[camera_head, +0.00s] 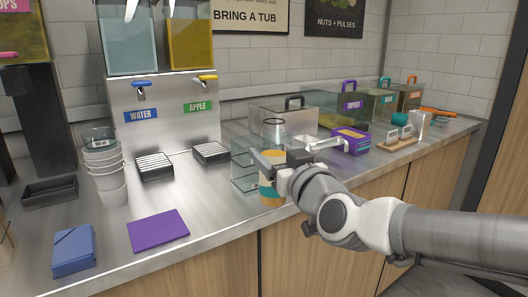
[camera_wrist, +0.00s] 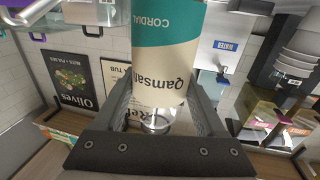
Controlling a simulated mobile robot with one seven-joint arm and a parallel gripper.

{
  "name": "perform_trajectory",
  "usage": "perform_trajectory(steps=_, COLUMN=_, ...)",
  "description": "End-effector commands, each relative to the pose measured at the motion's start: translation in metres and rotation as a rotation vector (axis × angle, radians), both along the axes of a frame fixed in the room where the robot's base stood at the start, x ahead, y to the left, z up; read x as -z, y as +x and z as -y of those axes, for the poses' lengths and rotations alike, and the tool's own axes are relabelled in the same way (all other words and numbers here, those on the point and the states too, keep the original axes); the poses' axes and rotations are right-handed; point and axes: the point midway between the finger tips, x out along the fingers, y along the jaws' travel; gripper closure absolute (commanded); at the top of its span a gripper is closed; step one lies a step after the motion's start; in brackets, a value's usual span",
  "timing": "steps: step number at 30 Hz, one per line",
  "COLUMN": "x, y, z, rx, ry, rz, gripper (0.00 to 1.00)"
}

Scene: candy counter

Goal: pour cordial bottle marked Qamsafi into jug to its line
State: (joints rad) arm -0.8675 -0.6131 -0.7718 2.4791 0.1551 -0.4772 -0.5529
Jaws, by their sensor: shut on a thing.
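My gripper (camera_head: 270,165) is shut on the cordial bottle (camera_head: 271,196), which stands out above the front part of the counter. No jug or fill line can be made out for certain.
A clear box (camera_head: 243,160) stands right behind the bottle. A drinks dispenser (camera_head: 165,105), stacked cups (camera_head: 107,165), a purple mat (camera_head: 158,230) and a blue box (camera_head: 73,250) are to the left. Lidded tubs (camera_head: 350,105) and a purple box (camera_head: 350,140) are to the right.

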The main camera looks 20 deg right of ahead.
Motion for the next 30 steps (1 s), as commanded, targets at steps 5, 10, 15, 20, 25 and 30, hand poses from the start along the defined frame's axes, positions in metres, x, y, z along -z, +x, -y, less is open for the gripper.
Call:
perform_trajectory(steps=5, x=-0.001, y=0.0, z=0.0001, rx=0.0, ry=0.0, rz=0.002, gripper=1.0)
perform_trajectory(steps=10, x=-0.0008, y=0.0001, z=0.0001, rx=0.001, ry=-0.001, rz=0.001, gripper=1.0)
perform_trajectory(steps=15, x=-0.0034, y=0.0007, z=-0.0003, rx=0.0, ry=-0.006, rz=-0.012, gripper=1.0)
perform_trajectory(steps=20, x=-0.0057, y=0.0014, z=-0.0005, rx=0.0, ry=-0.015, rz=-0.043, gripper=1.0)
perform_trajectory(steps=25, x=-0.0063, y=0.0021, z=-0.0004, rx=0.001, ry=-0.027, rz=-0.08, gripper=1.0)
perform_trajectory(steps=30, x=-0.0075, y=0.0029, z=-0.0008, rx=0.001, ry=-0.038, rz=-0.116, gripper=1.0)
